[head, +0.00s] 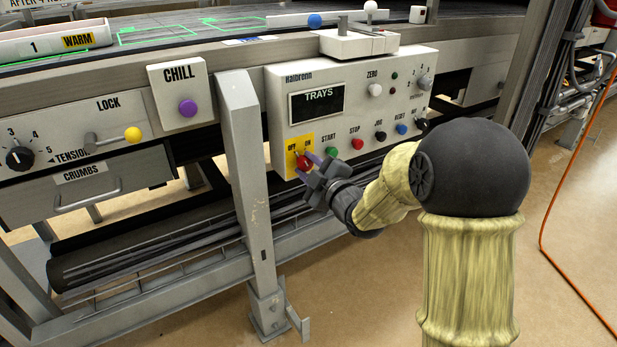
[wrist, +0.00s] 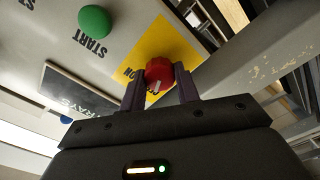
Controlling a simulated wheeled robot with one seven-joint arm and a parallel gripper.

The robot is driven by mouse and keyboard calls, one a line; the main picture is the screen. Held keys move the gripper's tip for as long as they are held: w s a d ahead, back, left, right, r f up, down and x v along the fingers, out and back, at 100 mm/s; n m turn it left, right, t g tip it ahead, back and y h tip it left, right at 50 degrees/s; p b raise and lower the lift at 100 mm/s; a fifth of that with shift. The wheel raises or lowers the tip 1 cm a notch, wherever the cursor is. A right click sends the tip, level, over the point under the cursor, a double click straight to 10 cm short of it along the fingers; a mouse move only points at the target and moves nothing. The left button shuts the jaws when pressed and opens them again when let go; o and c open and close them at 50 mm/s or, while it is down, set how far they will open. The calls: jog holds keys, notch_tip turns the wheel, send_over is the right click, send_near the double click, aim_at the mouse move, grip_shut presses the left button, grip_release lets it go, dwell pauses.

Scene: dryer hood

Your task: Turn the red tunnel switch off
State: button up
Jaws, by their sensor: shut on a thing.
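The red switch (head: 303,161) is a round red knob on a yellow plate (head: 293,144) marked OFF and ON, at the lower left of the control panel. In the wrist view the red knob (wrist: 160,74) has a pale mark on its face and sits between the two purple fingers. My gripper (head: 307,163) reaches the knob from the front right. My gripper (wrist: 160,88) is shut on the red knob in the wrist view. The fingers and knob partly hide the plate's lettering, so I cannot tell which word the mark points to.
The control panel (head: 350,112) carries a green START button (head: 331,152), a red STOP button (head: 357,143) and several other knobs to the right. A grey post (head: 245,170) stands left of the panel. A CHILL box with a purple button (head: 187,108) is further left.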

jog(key=shift+f+n+b, duration=0.15)
jog(key=shift+n+b, duration=1.55)
jog(key=shift+n, duration=0.3)
jog(key=o, duration=1)
jog(key=shift+c, duration=0.2)
jog(key=v, duration=1.7)
jog(key=shift+s, duration=0.2)
jog(key=shift+d, duration=0.15)
